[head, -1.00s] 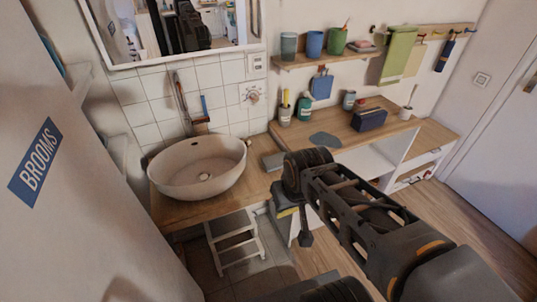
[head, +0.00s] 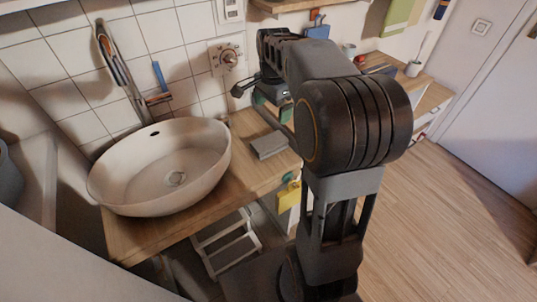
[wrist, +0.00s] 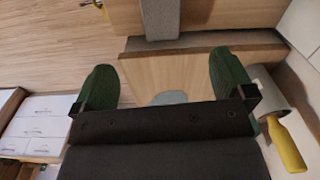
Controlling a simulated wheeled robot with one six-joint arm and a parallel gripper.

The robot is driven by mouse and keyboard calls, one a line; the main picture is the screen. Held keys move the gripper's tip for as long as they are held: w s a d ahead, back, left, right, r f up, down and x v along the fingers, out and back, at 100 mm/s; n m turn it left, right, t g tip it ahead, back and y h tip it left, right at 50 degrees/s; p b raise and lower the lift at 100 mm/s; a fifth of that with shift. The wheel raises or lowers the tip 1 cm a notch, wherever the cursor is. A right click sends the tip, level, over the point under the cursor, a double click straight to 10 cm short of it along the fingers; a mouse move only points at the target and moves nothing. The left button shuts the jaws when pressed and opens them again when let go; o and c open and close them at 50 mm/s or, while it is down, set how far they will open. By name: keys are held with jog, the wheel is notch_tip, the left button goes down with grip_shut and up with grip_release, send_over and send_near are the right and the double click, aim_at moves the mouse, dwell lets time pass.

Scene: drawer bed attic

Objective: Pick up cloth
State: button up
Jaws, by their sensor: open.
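A grey folded, cloth-like piece (head: 268,145) lies flat on the wooden counter, right of the sink. It also shows at the top of the wrist view (wrist: 160,18). A flat blue-grey piece (wrist: 170,97) lies on the lower wooden counter, partly hidden by my gripper; I cannot tell which of the two is the cloth. My gripper (head: 272,106) is open and empty, its green fingers above the counter just behind the grey piece and apart from it. In the wrist view its fingers (wrist: 165,85) are spread wide, with the blue-grey piece between them.
The oval sink (head: 165,170) stands left on the counter. A tap-like wall fitting (head: 228,58) is close to my arm. A cup with a yellow-handled tool (wrist: 285,140) is near the right finger. A white step stool (head: 228,245) is below. Floor at right (head: 460,200) is clear.

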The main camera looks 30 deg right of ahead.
jog(key=m+b, duration=0.1)
jog(key=b, duration=0.1)
send_over(273, 139)
notch_tip(273, 139, down, 8)
jog(key=shift+w+d+f, duration=0.1)
jog(key=shift+d+f, duration=0.05)
jog(key=shift+f, duration=0.1)
jog(key=shift+s+f+b, duration=0.2)
jog(key=shift+f+b, duration=0.55)
jog(key=shift+f, duration=2.45)
jog(key=c, duration=1)
jog(key=shift+o, duration=0.2)
jog(key=shift+r, duration=0.15)
